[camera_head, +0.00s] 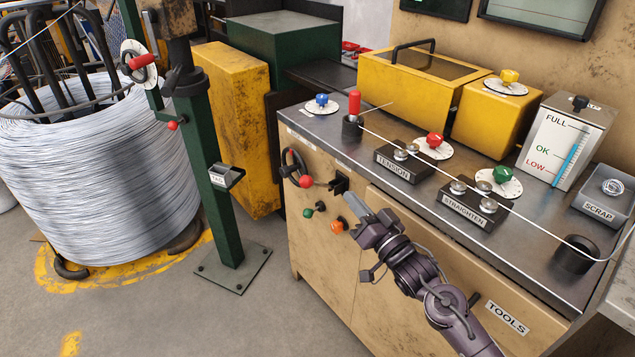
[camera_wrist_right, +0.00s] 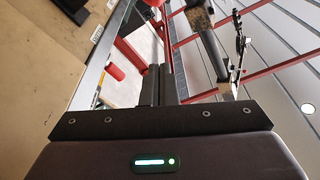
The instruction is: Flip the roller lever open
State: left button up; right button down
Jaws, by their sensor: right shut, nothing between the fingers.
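An upright red-handled lever (camera_head: 354,103) stands in a black base at the left end of the bench top, where the wire passes; no label marks it as the roller lever. My right gripper (camera_head: 353,200) is in front of the cabinet face, below the bench edge and below this lever, apart from it. Its fingers are together and empty. In the right wrist view the shut fingers (camera_wrist_right: 161,85) point up the picture, with a small red knob (camera_wrist_right: 115,72) to their left. My left gripper is out of view.
A black handwheel (camera_head: 292,165) with a red knob, a black bracket (camera_head: 340,182), a green knob (camera_head: 308,212) and an orange knob (camera_head: 336,227) are on the cabinet front by my right gripper. Tension rollers (camera_head: 404,165) and straighten rollers (camera_head: 473,205) sit on the bench.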

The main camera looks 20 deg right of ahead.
notch_tip(320, 180, up, 2)
jog(key=p, duration=0.1)
send_over(318, 183)
jog(key=r+v, duration=0.1)
jog(key=v, duration=0.4)
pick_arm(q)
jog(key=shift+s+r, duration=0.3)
pick_arm(e)
jog(key=a+f, duration=0.2)
jog(key=f, duration=0.1)
jog(key=shift+w+a+f, duration=0.2)
jog(key=shift+w, duration=0.15)
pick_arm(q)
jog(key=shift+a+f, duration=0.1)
pick_arm(e)
jog(key=shift+a+f, duration=0.1)
jog(key=shift+f, duration=0.05)
